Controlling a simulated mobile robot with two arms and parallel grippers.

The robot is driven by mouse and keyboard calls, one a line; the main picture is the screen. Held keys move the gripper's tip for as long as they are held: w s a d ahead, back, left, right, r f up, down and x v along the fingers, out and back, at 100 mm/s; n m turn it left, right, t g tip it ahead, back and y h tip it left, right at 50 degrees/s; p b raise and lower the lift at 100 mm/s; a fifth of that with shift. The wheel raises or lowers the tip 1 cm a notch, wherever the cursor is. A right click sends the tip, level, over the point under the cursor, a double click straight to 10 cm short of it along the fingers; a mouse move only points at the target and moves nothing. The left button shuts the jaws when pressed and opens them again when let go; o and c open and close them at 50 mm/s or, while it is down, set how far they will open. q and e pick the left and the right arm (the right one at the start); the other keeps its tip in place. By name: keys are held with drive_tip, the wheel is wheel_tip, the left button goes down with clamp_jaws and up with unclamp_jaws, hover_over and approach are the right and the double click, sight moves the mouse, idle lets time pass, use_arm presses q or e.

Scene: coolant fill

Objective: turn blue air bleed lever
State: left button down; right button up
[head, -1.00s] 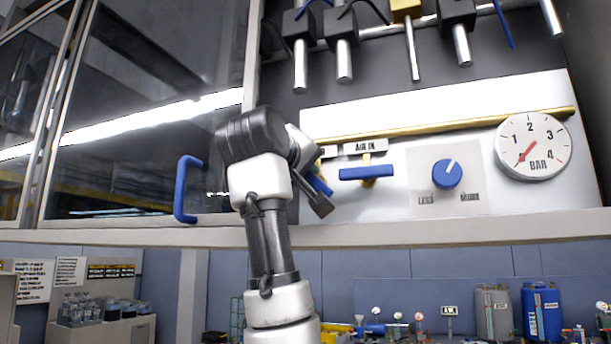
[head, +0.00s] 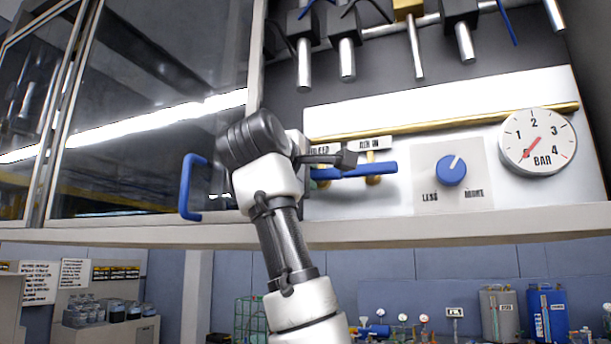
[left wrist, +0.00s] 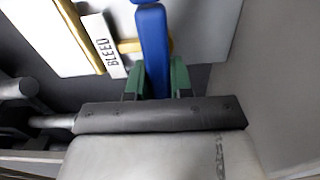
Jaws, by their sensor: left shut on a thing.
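The blue bleed lever (head: 322,174) is on the white panel under the BLEED label, partly hidden by my left gripper (head: 343,161). It looks close to horizontal, nearly in line with the blue AIR IN lever (head: 382,168) to its right. In the left wrist view the bleed lever (left wrist: 152,45) runs between the green fingertips of my left gripper (left wrist: 156,82), which is shut on it. The BLEED label (left wrist: 103,45) is beside it there. My right gripper is not in view.
A blue knob (head: 451,171) and a BAR gauge (head: 537,141) are to the right on the panel. A yellow pipe (head: 450,122) runs above the levers. A blue handle (head: 190,187) is on the glass door at left.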

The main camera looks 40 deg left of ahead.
use_arm(q)
drive_tip(key=shift+f+n, duration=0.1)
drive_tip(key=shift+n, duration=0.2)
drive_tip(key=c, duration=1)
unclamp_jaws()
drive_tip(key=shift+s+a, duration=0.1)
drive_tip(key=shift+s+b, duration=0.4)
drive_tip(key=b+v, duration=0.4)
drive_tip(key=v, duration=0.6)
drive_tip(key=shift+w, duration=0.1)
